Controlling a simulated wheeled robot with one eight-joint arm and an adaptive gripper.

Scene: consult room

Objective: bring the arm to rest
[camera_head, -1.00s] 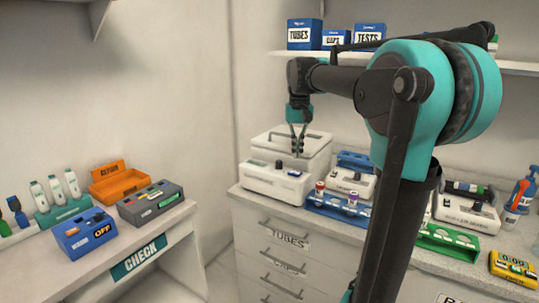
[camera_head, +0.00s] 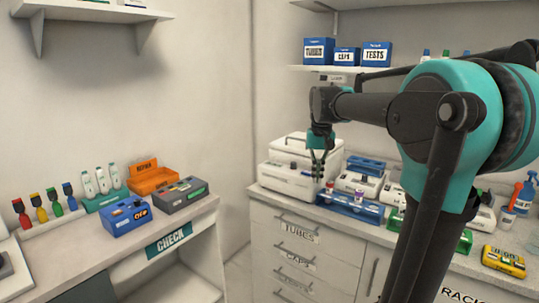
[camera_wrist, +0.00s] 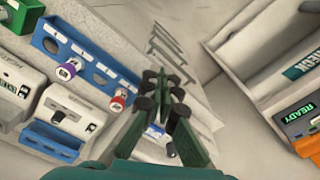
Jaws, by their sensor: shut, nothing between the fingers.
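My gripper (camera_head: 318,174) hangs fingers down at the end of my raised arm. It shows in front of the right part of the white machine (camera_head: 287,181) on the back counter, and it is shut and empty. In the wrist view the dark fingertips of my gripper (camera_wrist: 160,82) are close together with nothing held between them. A blue tube rack (camera_head: 350,206) stands just right of and below my gripper in the head view. That rack also shows in the wrist view (camera_wrist: 84,58), left of the fingers, with a few capped tubes in it.
A side desk at left holds a blue OFF device (camera_head: 125,215), a grey device (camera_head: 181,194) and an orange bin (camera_head: 152,178). A yellow device (camera_head: 504,262) lies far right on the counter. Blue boxes (camera_head: 319,51) stand on the shelf above. Floor between desk and counter looks clear.

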